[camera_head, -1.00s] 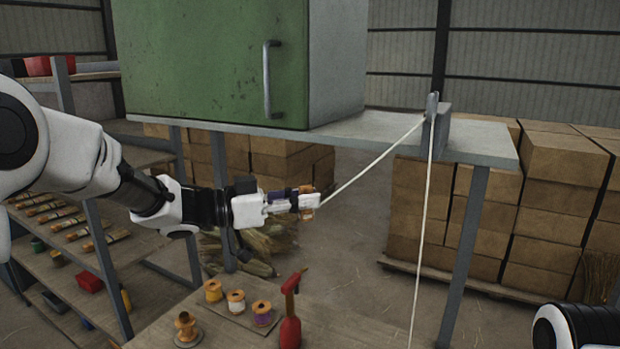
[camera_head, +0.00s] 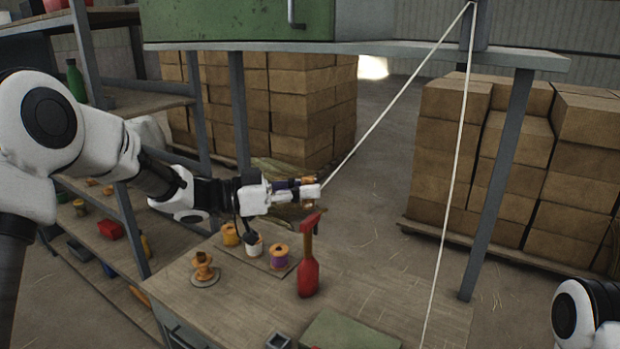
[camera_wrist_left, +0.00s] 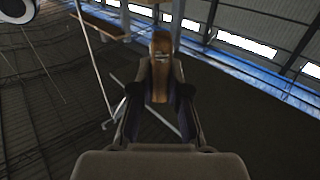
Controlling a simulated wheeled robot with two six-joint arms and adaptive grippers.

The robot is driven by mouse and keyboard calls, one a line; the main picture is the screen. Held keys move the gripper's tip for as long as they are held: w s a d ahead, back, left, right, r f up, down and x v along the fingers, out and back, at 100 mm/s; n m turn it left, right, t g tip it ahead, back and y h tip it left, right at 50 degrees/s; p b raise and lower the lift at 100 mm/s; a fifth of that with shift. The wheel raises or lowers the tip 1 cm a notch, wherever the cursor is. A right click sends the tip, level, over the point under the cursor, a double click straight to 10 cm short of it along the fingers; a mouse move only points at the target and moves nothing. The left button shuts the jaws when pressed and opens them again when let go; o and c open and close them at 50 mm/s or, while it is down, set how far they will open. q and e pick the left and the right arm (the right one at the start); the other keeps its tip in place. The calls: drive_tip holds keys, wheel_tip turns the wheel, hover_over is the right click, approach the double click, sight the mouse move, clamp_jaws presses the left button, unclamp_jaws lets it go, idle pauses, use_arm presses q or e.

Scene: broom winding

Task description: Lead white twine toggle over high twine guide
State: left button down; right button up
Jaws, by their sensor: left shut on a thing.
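My left gripper (camera_head: 308,190) is shut on the toggle, a small brown wooden piece (camera_wrist_left: 160,62) between the fingers in the left wrist view. In the head view the fingers mostly hide it. White twine (camera_head: 395,98) runs taut from the gripper up to the right to the high twine guide (camera_head: 477,25), a grey post on the shelf edge, cut by the picture's top. From the guide the twine hangs down (camera_head: 450,190) past the bench's right side. How it sits in the guide is hard to tell. My right gripper is out of view; only part of that arm shows.
A green cabinet (camera_head: 235,20) stands on the grey shelf (camera_head: 400,52). Stacked cartons (camera_head: 520,160) stand behind.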

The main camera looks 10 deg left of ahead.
use_arm(q)
drive_tip(key=a+f+b, duration=0.2)
drive_tip(key=f+b, duration=0.2)
drive_tip(key=f, duration=0.5)
drive_tip(key=w+a+f+b, duration=0.1)
drive_tip(key=a+f+b, duration=0.1)
drive_tip(key=f, duration=0.7)
drive_tip(key=shift+w+b, duration=0.2)
drive_tip(key=shift+b, duration=0.7)
